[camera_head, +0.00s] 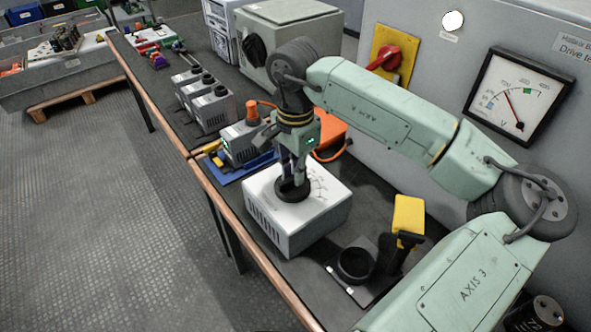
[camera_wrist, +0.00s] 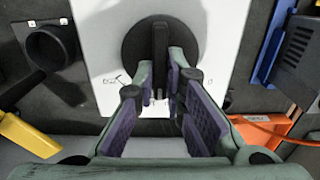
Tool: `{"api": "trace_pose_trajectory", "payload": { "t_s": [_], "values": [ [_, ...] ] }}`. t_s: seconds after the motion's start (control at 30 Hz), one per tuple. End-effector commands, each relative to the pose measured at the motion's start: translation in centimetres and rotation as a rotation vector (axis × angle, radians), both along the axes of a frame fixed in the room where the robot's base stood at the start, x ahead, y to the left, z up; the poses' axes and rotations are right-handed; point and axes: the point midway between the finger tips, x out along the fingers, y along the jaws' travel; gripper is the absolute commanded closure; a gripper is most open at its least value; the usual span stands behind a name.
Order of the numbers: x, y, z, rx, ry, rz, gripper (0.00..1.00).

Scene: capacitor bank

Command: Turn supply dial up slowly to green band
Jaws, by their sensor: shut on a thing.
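The white supply box (camera_head: 297,222) stands on the bench; its top also shows in the wrist view (camera_wrist: 98,35). On it is a round black dial (camera_head: 281,191) with a raised grip bar, seen in the wrist view (camera_wrist: 136,45). My gripper (camera_head: 291,176) points down at the dial. In the wrist view my gripper (camera_wrist: 160,65) has its fingers closed on both sides of the bar. Printed scale marks beside the dial are partly hidden by the fingers. The voltmeter (camera_head: 517,100) on the grey cabinet has a red needle left of its green band (camera_head: 528,91).
A black ring-shaped holder (camera_head: 355,265) and a yellow-and-black tool (camera_head: 408,215) stand in front of the box. A grey unit on a blue tray (camera_head: 243,170) and an orange case (camera_head: 331,128) lie behind it. A red switch on a yellow plate (camera_head: 379,40) is on the cabinet.

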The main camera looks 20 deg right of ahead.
Motion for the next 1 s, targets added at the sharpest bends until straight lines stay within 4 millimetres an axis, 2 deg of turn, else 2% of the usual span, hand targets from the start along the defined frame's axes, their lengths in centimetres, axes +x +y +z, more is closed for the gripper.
{"api": "trace_pose_trajectory", "payload": {
  "t_s": [0.53, 1.0],
  "values": [
    [0.00, -0.04, -0.21, -0.001, -0.002, -0.037, 1.00],
    [-0.22, -0.13, -0.35, -0.001, -0.003, -0.333, 1.00]
  ]
}}
